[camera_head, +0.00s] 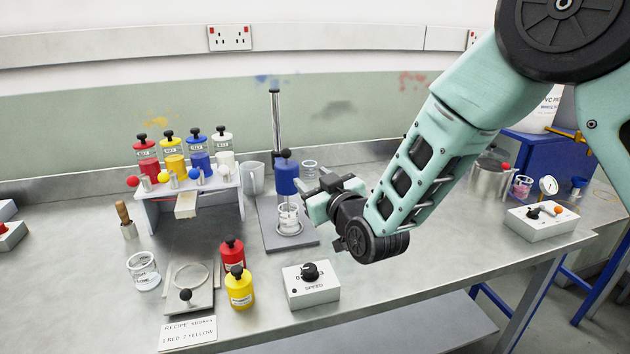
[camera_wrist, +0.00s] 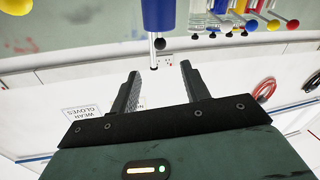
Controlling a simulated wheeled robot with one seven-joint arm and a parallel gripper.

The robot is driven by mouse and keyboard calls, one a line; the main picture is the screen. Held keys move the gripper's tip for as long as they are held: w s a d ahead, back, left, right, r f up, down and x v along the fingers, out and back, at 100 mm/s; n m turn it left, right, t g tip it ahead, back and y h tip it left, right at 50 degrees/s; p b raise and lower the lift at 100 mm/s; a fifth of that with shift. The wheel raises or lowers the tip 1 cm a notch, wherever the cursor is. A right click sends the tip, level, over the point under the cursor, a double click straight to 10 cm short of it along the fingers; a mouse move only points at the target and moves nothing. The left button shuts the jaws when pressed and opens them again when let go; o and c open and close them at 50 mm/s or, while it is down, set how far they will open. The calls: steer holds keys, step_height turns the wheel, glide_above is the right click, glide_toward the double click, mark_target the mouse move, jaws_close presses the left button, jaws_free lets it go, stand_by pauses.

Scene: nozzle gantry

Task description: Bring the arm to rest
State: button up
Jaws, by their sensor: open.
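My arm reaches in from the upper right in the head view. My gripper (camera_head: 322,186) is above the table beside the mixer stand, close to its blue mixer head (camera_head: 286,176). In the wrist view, my gripper (camera_wrist: 160,88) has its two black fingers apart with nothing between them. The blue mixer head (camera_wrist: 158,15) and its thin shaft show just beyond the fingertips. From the head view I cannot tell whether the gripper touches the mixer. A glass beaker (camera_head: 289,218) stands on the stand's base under the blue head.
A rack (camera_head: 170,207) holds red, yellow, blue and white bottles. A red bottle (camera_head: 232,253), a yellow bottle (camera_head: 239,288), a speed box (camera_head: 311,287) and a recipe card (camera_head: 188,332) are at the front. A switch box (camera_head: 549,219) stands right.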

steer(key=s+d+f+g+h, duration=0.1)
steer(key=s+d+g, duration=0.4)
steer(key=s, duration=0.7)
steer(key=s+d+f+g+h, duration=0.1)
steer(key=s+d+g+h, duration=0.3)
steer(key=s, duration=0.9)
steer(key=s+d+f+g+h, duration=0.1)
steer(key=s+d+g, duration=0.4)
steer(key=s, duration=0.7)
steer(key=shift+s+d+g+h, duration=0.15)
steer(key=shift+d+g+h, duration=0.25)
steer(key=shift+g+h, duration=0.5)
steer(key=shift+f, duration=0.1)
